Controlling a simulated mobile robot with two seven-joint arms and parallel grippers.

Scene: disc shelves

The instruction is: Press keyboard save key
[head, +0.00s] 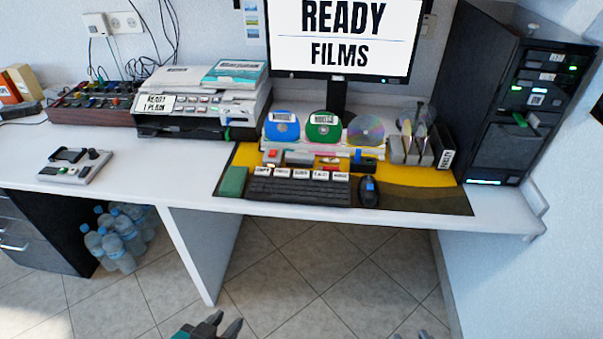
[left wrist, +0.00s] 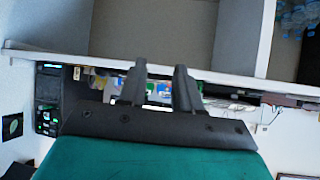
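A black keyboard (head: 298,191) lies on the desk below the monitor. Several white labelled keys (head: 301,174) run along its back edge; their print is too small to tell surely which one is the save key. My left gripper (head: 228,322) is at the bottom of the head view, in front of and below the desk edge, away from the keyboard. In the left wrist view its two fingers (left wrist: 160,72) are apart with nothing between them. Only small tips of my right gripper (head: 411,337) show at the bottom edge of the head view.
A mouse (head: 369,192) lies right of the keyboard, and a green block (head: 233,182) lies left. A disc rack (head: 320,150) stands behind. The monitor (head: 345,35) reads "READY FILMS". The desk's front edge lies between my grippers and the keyboard. A black tower (head: 510,100) stands right.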

